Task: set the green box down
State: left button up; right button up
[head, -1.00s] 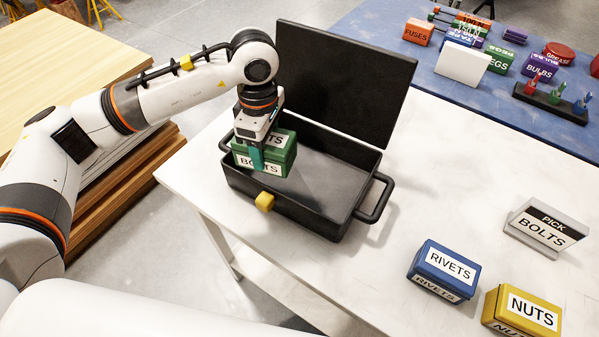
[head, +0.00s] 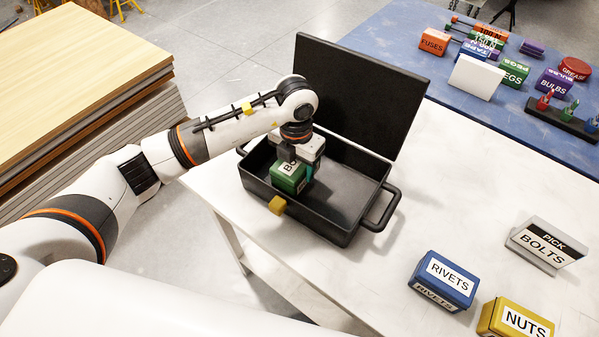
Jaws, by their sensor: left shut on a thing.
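The green box (head: 287,180), with a white label partly reading BOLTS, is inside the left part of the open black case (head: 340,226). My left gripper (head: 298,168) is shut on it from above. The box is below the level of the case rim. I cannot tell whether its underside touches the case floor. The gripper hides part of the label and the back of the box. The case lid stands open at the back. My right gripper is not in view.
A blue RIVETS box (head: 443,280), a yellow NUTS box (head: 516,320) and a PICK BOLTS sign (head: 546,243) stand on the white table (head: 400,255). The right part of the case floor is bare. A blue table (head: 405,48) behind holds several boxes.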

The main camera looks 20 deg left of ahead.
pick_arm(q)
notch_tip(320, 180, down, 4)
jog(key=shift+f+p, duration=0.15)
jog(key=shift+p, duration=0.5)
jog(key=shift+f, duration=0.1)
jog(key=shift+f+b, duration=0.2)
jog(key=shift+b, duration=0.1)
jog(key=o, duration=1.2)
jog(key=shift+r, duration=0.1)
